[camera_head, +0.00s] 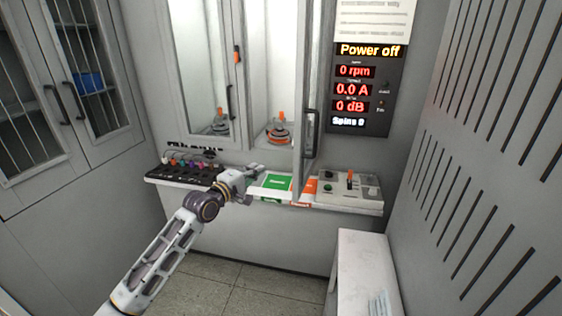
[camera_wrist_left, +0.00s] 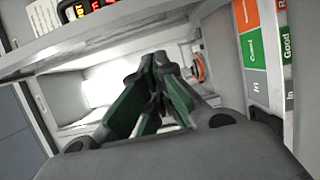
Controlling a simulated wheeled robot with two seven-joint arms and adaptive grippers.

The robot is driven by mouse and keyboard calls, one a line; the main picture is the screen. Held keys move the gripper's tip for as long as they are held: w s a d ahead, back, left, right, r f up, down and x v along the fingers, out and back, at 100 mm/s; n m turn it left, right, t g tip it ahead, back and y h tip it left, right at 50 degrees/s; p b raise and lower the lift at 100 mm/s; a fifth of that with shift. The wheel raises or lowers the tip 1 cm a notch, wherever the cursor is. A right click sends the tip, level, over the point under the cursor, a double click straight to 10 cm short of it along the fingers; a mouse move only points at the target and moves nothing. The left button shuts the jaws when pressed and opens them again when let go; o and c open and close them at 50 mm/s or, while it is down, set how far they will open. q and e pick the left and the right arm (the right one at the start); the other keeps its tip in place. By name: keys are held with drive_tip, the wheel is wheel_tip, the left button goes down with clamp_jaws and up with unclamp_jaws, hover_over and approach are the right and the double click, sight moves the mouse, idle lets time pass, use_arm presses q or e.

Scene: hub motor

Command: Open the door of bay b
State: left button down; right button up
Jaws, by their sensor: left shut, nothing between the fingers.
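The open bay (camera_head: 262,65) at the middle of the head view is lit inside and holds a motor (camera_head: 278,133) with an orange top. Its door (camera_head: 307,75) stands swung outward on the bay's right side, with a dark vertical handle (camera_head: 310,133). The bay to the left has a glazed door (camera_head: 203,60) that looks shut. I cannot read which bay is b. My left gripper (camera_head: 258,171) is shut and empty, low in front of the open bay, left of the open door. In the left wrist view its fingers (camera_wrist_left: 157,88) meet. My right gripper is not in view.
A shelf below the bays carries a dark rack (camera_head: 185,174) of coloured items, green and orange label areas (camera_head: 276,182) and a control box (camera_head: 347,186). A display (camera_head: 369,90) reads "Power off". A white stand (camera_head: 362,255) is at lower right. A cabinet (camera_head: 75,90) stands left.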

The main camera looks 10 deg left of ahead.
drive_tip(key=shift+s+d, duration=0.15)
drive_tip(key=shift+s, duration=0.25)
